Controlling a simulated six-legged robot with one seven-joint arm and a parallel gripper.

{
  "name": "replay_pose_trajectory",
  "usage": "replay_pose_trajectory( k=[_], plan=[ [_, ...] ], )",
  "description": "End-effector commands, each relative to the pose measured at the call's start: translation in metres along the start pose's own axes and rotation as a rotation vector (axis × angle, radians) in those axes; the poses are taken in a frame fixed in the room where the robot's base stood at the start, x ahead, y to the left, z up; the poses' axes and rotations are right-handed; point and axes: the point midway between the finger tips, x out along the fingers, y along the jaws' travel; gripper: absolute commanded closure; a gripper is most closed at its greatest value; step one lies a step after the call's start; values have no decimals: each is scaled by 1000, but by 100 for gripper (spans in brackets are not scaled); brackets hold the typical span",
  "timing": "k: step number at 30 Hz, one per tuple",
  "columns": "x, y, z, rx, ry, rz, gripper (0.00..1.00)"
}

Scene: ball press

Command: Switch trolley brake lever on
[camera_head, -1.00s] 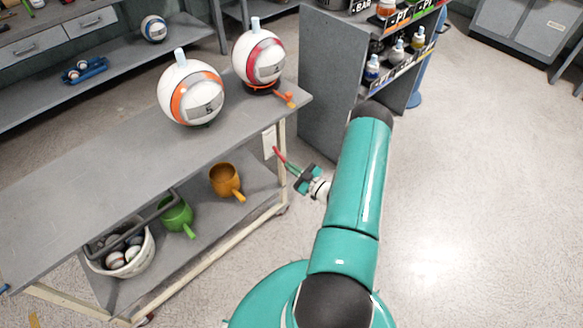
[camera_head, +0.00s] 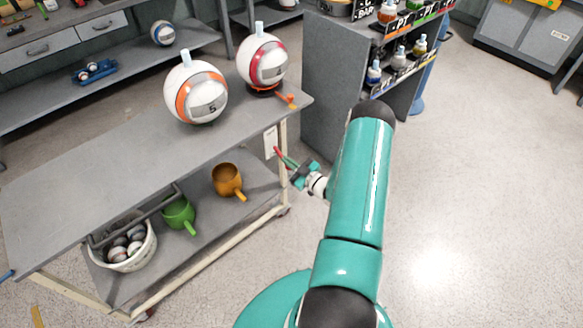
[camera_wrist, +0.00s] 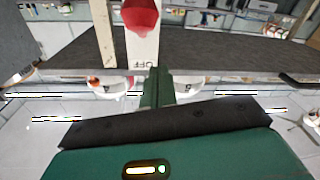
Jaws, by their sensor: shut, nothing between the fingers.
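The trolley (camera_head: 120,180) stands at the left of the head view. On the near face of its right end is a white plate (camera_head: 271,140) with a red brake lever (camera_head: 278,151). In the wrist view the red lever's end (camera_wrist: 141,14) shows at the top, over the white plate (camera_wrist: 142,50) marked OFF. My gripper (camera_head: 289,162) is shut and empty, its green fingers close by the red lever. The shut fingers (camera_wrist: 157,75) show in the wrist view just below the plate's lettering. I cannot tell whether they touch the lever.
Two balls, one orange-striped (camera_head: 196,92) and one red-striped (camera_head: 262,62), stand on the trolley top, with an orange handle (camera_head: 289,100) near its right edge. The lower shelf holds an orange cup (camera_head: 227,179), a green cup (camera_head: 178,213) and a ball basket (camera_head: 147,250). Floor at right is clear.

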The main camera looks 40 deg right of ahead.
Motion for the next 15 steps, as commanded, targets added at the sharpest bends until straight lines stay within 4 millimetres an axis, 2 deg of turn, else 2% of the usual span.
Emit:
replay_pose_trajectory(
  k=[9, 15],
  plan=[
    [-61, -3, 15, 2, -3, 1, 100],
    [-90, -5, 20, 1, -2, -1, 100]
  ],
)
